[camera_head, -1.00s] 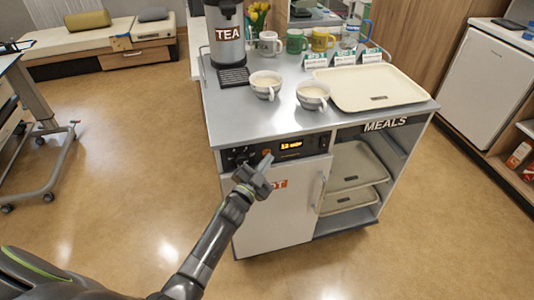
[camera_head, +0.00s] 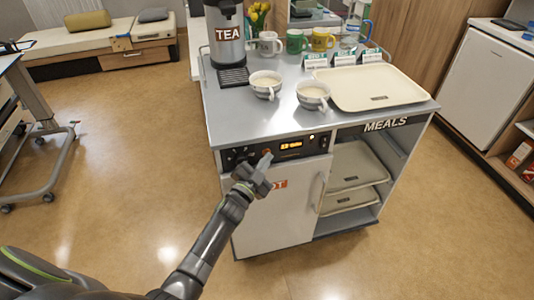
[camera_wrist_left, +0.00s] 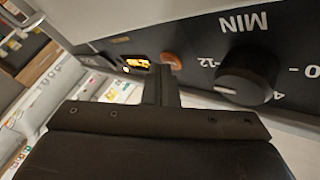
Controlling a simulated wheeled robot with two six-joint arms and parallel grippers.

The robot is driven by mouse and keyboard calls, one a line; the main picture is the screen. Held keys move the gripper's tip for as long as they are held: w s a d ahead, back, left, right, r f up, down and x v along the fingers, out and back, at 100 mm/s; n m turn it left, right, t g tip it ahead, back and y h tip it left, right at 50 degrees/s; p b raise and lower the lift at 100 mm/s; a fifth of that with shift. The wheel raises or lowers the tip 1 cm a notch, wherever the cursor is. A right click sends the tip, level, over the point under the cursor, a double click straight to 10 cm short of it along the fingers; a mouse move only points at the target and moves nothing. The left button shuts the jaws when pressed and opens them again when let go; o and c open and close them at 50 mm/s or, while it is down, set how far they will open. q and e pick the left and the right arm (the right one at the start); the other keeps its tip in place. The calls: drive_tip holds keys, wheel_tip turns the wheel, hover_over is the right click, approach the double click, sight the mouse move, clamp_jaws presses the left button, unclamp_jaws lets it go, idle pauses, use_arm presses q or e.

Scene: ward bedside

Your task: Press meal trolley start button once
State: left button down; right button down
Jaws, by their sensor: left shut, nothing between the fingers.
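The meal trolley (camera_head: 225,112) stands in front of me with a dark control panel (camera_head: 235,157) under its top edge. A small orange button (camera_wrist_left: 172,60) shows in the left wrist view, between the lit display (camera_wrist_left: 138,63) and a black MIN dial (camera_wrist_left: 248,75). In the head view the button is mostly hidden by my gripper. My left gripper (camera_head: 266,160) is shut and empty, its tips pointing at the button. The tips are at or very close to the button; I cannot tell whether they touch. The display also shows in the head view (camera_head: 291,145), beside a small lit lamp (camera_head: 312,137).
The trolley top holds a tea urn (camera_head: 226,40), two cups (camera_head: 265,84) and a cream tray (camera_head: 400,92). Below the panel is a white door with a vertical handle (camera_head: 319,193). Open shelves with trays are at right.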

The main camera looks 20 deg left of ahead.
use_arm(q)
drive_tip(key=shift+s+d+p, duration=0.3)
drive_tip(key=shift+s+d, duration=0.15)
drive_tip(key=shift+s, duration=0.2)
drive_tip(key=s+d, duration=0.1)
drive_tip(key=s+d+p, duration=0.1)
drive_tip(key=s+p, duration=0.1)
drive_tip(key=s, duration=0.1)
drive_tip(key=shift+s+d, duration=0.1)
drive_tip(key=shift+d, duration=0.3)
idle(0.6)
